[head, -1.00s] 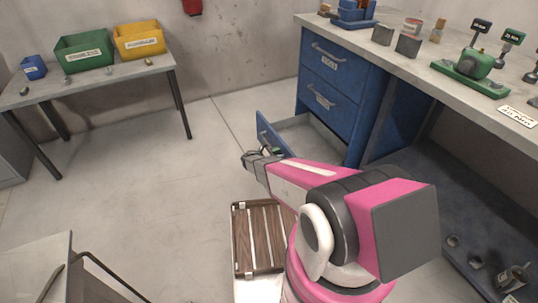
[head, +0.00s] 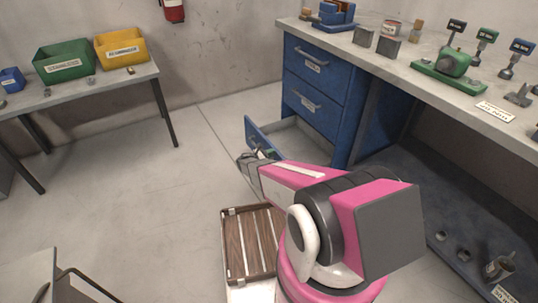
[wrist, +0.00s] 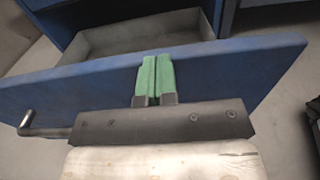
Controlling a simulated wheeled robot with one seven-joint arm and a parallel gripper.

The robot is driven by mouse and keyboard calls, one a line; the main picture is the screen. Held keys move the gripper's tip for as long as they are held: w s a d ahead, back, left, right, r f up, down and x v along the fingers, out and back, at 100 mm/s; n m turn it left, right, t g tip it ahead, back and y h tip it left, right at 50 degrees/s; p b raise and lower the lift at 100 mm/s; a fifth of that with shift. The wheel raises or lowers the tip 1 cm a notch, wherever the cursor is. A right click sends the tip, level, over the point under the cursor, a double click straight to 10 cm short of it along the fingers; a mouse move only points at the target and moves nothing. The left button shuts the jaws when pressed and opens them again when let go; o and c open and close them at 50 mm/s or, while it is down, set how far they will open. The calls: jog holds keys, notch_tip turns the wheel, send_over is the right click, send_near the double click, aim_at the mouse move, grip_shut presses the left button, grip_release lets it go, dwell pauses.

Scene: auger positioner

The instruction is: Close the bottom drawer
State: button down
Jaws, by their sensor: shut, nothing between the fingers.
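The bottom drawer (head: 258,136) of the blue cabinet stands open, pulled well out from the body. In the wrist view its blue front panel (wrist: 85,84) runs across the picture, with the grey empty-looking drawer interior behind it. A metal bar handle (wrist: 28,124) shows at the panel's left end. My gripper (head: 256,157) is at the outer side of this panel. Its green fingertips (wrist: 155,75) are shut together with nothing between them, and they overlap the panel's upper part. I cannot tell whether they touch it.
Two upper drawers (head: 316,92) of the cabinet are closed. A workbench top (head: 400,78) with fixtures extends right. A brown slatted object (head: 250,245) lies beside my arm. A table (head: 85,95) with bins stands at left. The floor (head: 130,210) between is clear.

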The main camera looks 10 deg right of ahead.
jog(key=x, duration=2.7)
jog(key=shift+d+f, duration=0.1)
